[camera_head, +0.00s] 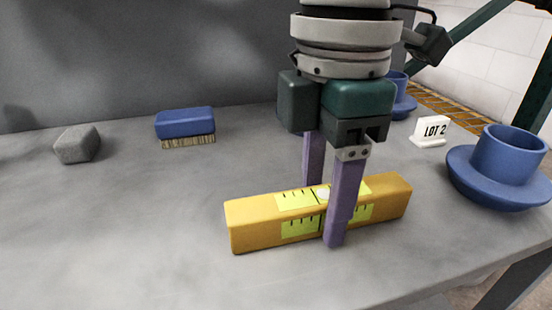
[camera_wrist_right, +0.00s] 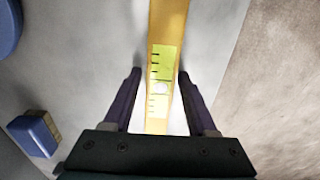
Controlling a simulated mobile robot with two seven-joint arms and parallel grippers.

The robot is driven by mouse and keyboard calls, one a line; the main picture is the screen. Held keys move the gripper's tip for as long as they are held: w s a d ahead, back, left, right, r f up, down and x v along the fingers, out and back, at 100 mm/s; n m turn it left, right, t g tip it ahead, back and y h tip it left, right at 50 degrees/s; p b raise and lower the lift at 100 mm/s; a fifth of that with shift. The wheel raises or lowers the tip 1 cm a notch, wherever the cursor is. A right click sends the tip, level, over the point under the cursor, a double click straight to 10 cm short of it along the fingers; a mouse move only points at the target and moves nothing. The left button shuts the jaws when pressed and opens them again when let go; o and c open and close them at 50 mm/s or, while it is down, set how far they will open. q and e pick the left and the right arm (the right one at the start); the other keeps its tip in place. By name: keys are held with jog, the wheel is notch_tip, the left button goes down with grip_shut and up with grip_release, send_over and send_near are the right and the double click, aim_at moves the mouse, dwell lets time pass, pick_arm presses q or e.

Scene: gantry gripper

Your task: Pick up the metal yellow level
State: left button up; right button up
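The yellow level (camera_head: 255,222) lies on the grey table, with bright yellow-green scale panels and a pale round vial at its middle. My right gripper (camera_head: 325,215) is above it, with one purple finger on the near side and one on the far side. In the right wrist view the level (camera_wrist_right: 168,28) runs between the two fingers of the gripper (camera_wrist_right: 159,72). A gap shows beside the left finger, and the right finger is very close to the level's edge. The fingers look open around it. My left gripper is not in view.
A blue brush (camera_head: 185,123) and a grey stone-like block (camera_head: 77,144) lie at the back left. The table (camera_head: 110,230) is clear at left.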

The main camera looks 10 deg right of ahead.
grip_shut()
dwell(0.3)
jog(key=shift+r, duration=0.15)
